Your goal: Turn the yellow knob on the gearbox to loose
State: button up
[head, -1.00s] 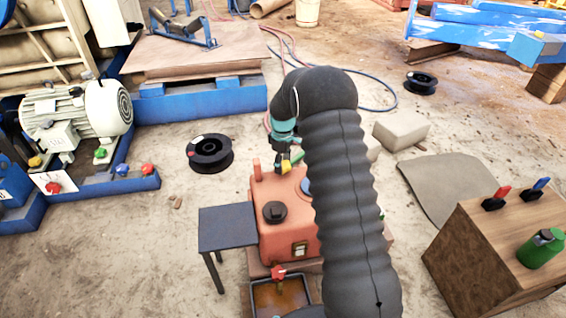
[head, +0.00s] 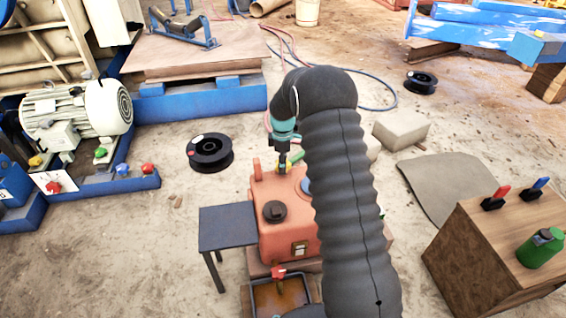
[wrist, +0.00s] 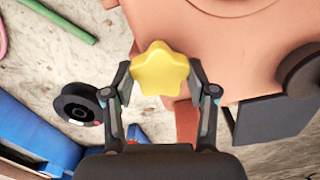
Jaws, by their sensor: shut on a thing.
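The yellow star-shaped knob (wrist: 160,70) sits on the orange gearbox (wrist: 225,50) in the wrist view, with its lobed face toward the camera. My gripper (wrist: 160,88) has one finger on each side of the knob and is shut on it. In the head view, my gripper (head: 283,160) reaches down to the top far edge of the gearbox (head: 285,232). Only a small yellow part of the knob (head: 287,163) shows there, as my gripper covers the rest. My dark sleeved arm hides the right side of the gearbox.
A dark side table (head: 226,228) stands left of the gearbox, and a tray with a red-handled valve (head: 278,273) is in front. A wooden box (head: 495,250) with red and blue switches and a green bottle stands right. A black spool (head: 209,152) lies on open ground.

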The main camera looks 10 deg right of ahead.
jog(key=o, duration=1.1)
jog(key=shift+o, duration=0.2)
notch_tip(320, 180, up, 12)
